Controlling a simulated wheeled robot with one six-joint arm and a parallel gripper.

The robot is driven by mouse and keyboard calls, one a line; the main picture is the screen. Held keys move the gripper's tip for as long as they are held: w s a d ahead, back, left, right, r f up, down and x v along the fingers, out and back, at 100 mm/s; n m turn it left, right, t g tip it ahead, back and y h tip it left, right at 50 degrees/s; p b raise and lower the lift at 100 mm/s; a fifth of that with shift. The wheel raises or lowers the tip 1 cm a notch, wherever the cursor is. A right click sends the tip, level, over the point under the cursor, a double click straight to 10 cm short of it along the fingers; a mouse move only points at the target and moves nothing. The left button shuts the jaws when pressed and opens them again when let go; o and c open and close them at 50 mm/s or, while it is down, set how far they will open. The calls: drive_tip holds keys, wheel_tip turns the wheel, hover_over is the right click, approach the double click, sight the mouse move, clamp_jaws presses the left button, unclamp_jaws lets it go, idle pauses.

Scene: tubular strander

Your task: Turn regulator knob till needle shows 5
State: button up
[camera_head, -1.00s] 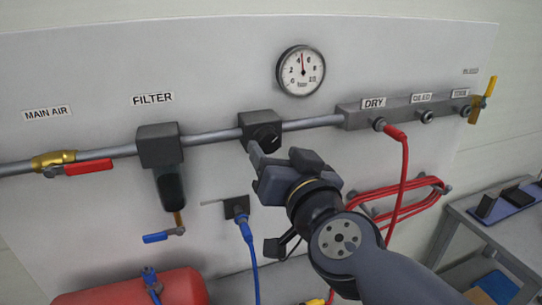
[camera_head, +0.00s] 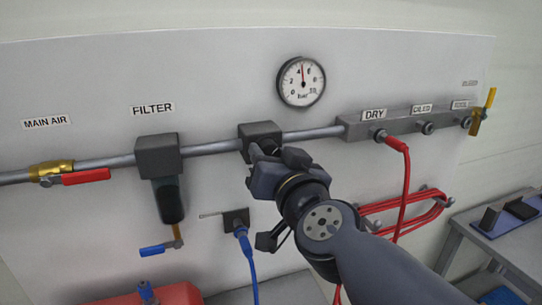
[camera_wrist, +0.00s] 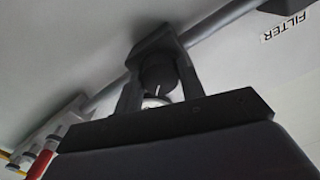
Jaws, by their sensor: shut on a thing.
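The regulator is a dark block (camera_head: 260,132) on the grey pipe, under the gauge. Its round black knob (camera_wrist: 158,74) shows in the wrist view between my two fingers, with a short white mark on its face. My gripper (camera_wrist: 158,85) is shut on the knob, one finger on each side; in the head view my gripper (camera_head: 256,154) covers most of the knob. The round white pressure gauge (camera_head: 301,81) is above and right of the regulator. Its red needle points almost straight up, between the 4 and the 6.
The filter (camera_head: 158,158) hangs left of the regulator. The red main air handle (camera_head: 87,177) is farther left. A manifold (camera_head: 405,121) with a red hose (camera_head: 406,180) is at right. A blue hose (camera_head: 247,262) hangs below my gripper.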

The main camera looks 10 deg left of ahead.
drive_tip(key=c, duration=0.4)
drive_tip(key=shift+m, duration=0.5)
drive_tip(key=o, duration=1)
drive_tip(key=shift+s, duration=0.1)
drive_tip(key=p+v, duration=0.6)
drive_tip(key=v, duration=0.4)
drive_tip(key=shift+s, duration=0.3)
